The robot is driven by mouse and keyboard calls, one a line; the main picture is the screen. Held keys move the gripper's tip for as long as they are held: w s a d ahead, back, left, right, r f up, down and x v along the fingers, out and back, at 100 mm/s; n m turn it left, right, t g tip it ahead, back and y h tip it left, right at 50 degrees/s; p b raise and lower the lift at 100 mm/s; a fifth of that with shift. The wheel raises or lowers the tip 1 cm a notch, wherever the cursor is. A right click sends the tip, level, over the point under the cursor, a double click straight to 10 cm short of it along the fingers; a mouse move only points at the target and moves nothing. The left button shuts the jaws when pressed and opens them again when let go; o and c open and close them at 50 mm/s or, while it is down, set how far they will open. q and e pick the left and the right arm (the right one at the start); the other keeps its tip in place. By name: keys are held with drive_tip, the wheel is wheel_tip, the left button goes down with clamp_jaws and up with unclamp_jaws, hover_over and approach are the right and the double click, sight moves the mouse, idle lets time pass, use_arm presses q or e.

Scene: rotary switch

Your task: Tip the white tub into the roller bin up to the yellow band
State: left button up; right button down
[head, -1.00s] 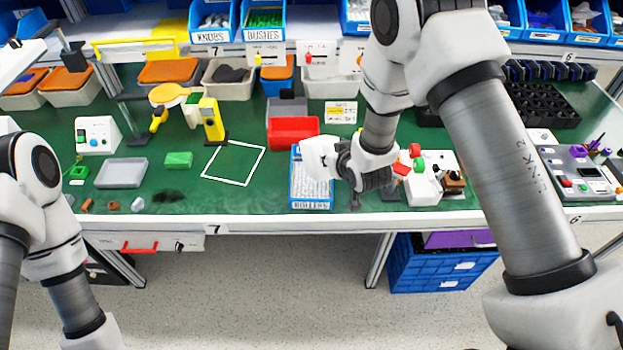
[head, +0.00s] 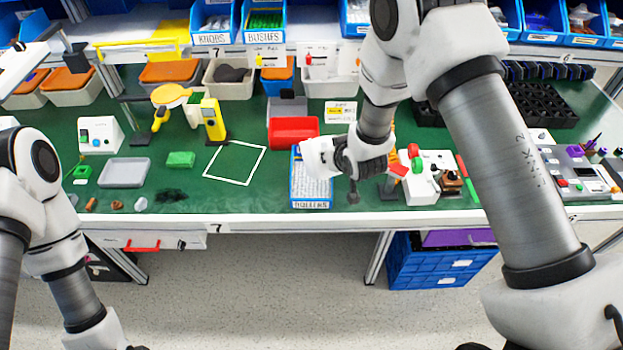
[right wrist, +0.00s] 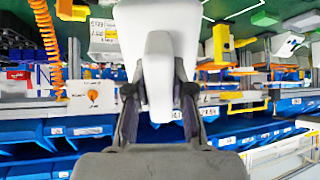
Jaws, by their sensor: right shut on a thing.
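The white tub (head: 318,157) is above the far part of the blue roller bin (head: 311,204), whose front label reads ROLLERS. My right gripper (head: 345,163) is shut on the tub from its right side. In the right wrist view the tub (right wrist: 158,22) fills the space between the two dark fingers (right wrist: 158,97). The tub looks tilted in the head view; its mouth and contents are hidden. A pale, finely patterned area shows in the bin, but I cannot make out the fill level or a yellow band. My left arm is at the lower left, its gripper out of view.
A red bin (head: 293,131) stands just behind the roller bin. A white device with red and green knobs (head: 433,178) is close to the right of my gripper. A white square outline (head: 235,162) marks clear green mat to the left.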

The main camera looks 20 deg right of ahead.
sight(324, 141)
drive_tip(key=shift+w+r+g+p, duration=0.25)
drive_tip(key=shift+r+g+p, duration=0.15)
drive_tip(key=shift+r+p, duration=0.3)
drive_tip(key=shift+f, duration=0.2)
idle(0.6)
drive_tip(key=shift+w+r+g+p, duration=0.35)
drive_tip(key=shift+r+g+p, duration=0.15)
drive_tip(key=shift+r+p, duration=0.25)
drive_tip(key=shift+f, duration=0.15)
drive_tip(key=shift+w, duration=0.1)
drive_tip(key=shift+w+r+g, duration=0.3)
drive_tip(key=shift+r+g, duration=0.2)
idle(1.4)
drive_tip(key=shift+w+r, duration=0.25)
